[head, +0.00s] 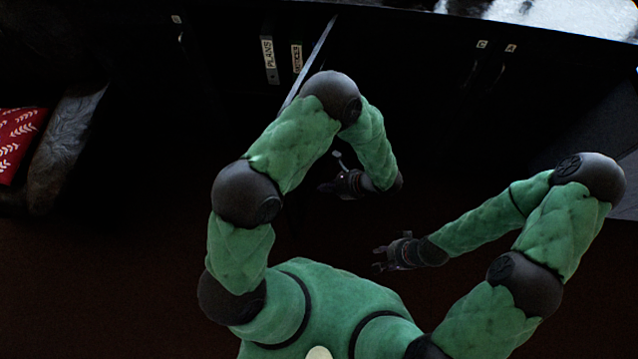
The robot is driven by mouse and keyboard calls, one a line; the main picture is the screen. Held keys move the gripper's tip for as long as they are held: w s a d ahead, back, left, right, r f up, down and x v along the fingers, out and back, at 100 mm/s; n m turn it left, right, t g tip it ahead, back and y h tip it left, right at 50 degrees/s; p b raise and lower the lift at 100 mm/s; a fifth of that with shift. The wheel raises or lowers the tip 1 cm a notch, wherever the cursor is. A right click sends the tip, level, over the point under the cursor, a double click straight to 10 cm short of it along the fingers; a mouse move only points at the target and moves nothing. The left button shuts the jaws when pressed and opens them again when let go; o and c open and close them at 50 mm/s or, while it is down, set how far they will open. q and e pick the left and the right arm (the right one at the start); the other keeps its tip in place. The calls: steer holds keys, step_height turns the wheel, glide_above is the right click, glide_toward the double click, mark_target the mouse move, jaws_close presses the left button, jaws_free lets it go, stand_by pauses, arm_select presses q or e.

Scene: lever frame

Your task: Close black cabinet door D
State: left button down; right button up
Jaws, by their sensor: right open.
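A black cabinet door (318,48) stands open, with its thin pale top edge running from the cabinet front toward me. Its letter is not readable, so I cannot tell for sure that it is D. My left gripper (325,187) is low beside the door's near end, close to a small pale piece that may be its handle. I cannot tell whether it touches the door or whether its fingers are open or shut. My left arm hides part of the door. My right gripper (379,258) is open and empty, lower and to the right, away from the cabinet.
Closed black doors labelled C (481,44) and A (510,48) are to the right. Binders with white labels (268,60) stand left of the open door. A red patterned cushion (18,138) and a grey cushion (65,140) are at far left. The dark floor looks clear.

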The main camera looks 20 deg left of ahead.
arm_select(q)
steer(key=a+r+b+x, duration=0.2)
steer(key=x, duration=0.9)
steer(key=shift+a+f+b, duration=0.25)
steer(key=shift+f+b, duration=0.05)
steer(key=shift+s, duration=0.1)
